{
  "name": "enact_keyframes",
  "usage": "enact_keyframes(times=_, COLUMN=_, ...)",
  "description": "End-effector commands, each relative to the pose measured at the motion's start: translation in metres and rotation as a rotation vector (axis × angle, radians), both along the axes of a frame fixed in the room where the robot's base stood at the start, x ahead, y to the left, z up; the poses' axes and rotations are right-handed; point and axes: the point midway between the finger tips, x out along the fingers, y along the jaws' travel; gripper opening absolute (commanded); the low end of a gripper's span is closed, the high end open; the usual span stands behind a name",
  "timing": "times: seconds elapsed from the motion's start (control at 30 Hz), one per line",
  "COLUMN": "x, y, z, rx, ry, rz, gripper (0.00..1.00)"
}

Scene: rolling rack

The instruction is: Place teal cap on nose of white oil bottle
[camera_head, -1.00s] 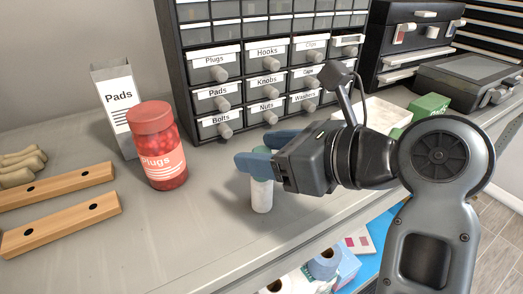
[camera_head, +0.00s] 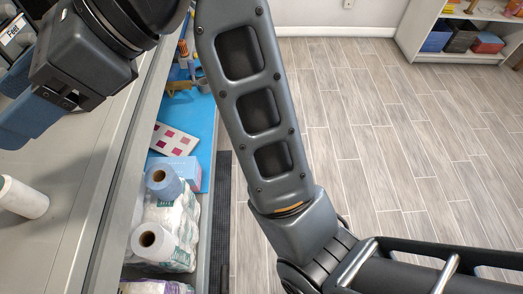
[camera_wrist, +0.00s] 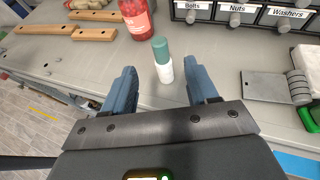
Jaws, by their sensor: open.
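The white oil bottle (camera_wrist: 166,73) stands upright on the grey worktop in the wrist view. The teal cap (camera_wrist: 160,48) is on top of it, in line with the bottle; how firmly it is seated I cannot tell. My gripper (camera_wrist: 161,68) is open and empty, its blue fingers to either side of the bottle in the picture, with clear gaps. In the head view my gripper (camera_head: 30,112) is at the upper left. The white bottle (camera_head: 22,197) is cut by the left edge there, and its cap is out of frame.
A red jar (camera_wrist: 137,20) and wooden bars (camera_wrist: 95,34) lie beyond the bottle to the left. Labelled drawers (camera_wrist: 240,12) stand behind. A grey plate (camera_wrist: 264,87) is to the right. Paper rolls (camera_head: 163,183) sit on a lower shelf. Open floor (camera_head: 385,120) is to the right.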

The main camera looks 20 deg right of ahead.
Motion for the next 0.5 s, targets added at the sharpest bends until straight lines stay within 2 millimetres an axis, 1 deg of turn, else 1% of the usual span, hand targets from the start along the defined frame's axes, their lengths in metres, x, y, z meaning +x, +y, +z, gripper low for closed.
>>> enact_keyframes(times=0.07, x=0.003, y=-0.005, z=-0.013, rx=-0.003, ry=-0.022, rz=-0.022, gripper=0.58)
enact_keyframes(times=0.17, x=0.010, y=-0.019, z=-0.043, rx=-0.013, ry=-0.096, rz=-0.078, gripper=0.58)
enact_keyframes(times=0.2, x=0.013, y=-0.027, z=-0.058, rx=-0.022, ry=-0.140, rz=-0.108, gripper=0.58)
enact_keyframes(times=0.27, x=0.016, y=-0.042, z=-0.083, rx=-0.046, ry=-0.219, rz=-0.154, gripper=0.58)
enact_keyframes(times=0.3, x=0.018, y=-0.053, z=-0.100, rx=-0.067, ry=-0.277, rz=-0.186, gripper=0.58)
enact_keyframes(times=0.37, x=0.019, y=-0.071, z=-0.123, rx=-0.108, ry=-0.365, rz=-0.228, gripper=0.58)
enact_keyframes(times=0.4, x=0.018, y=-0.083, z=-0.138, rx=-0.140, ry=-0.424, rz=-0.252, gripper=0.58)
enact_keyframes(times=0.47, x=0.015, y=-0.102, z=-0.159, rx=-0.196, ry=-0.516, rz=-0.284, gripper=0.58)
enact_keyframes(times=0.5, x=0.011, y=-0.116, z=-0.173, rx=-0.239, ry=-0.577, rz=-0.301, gripper=0.58)
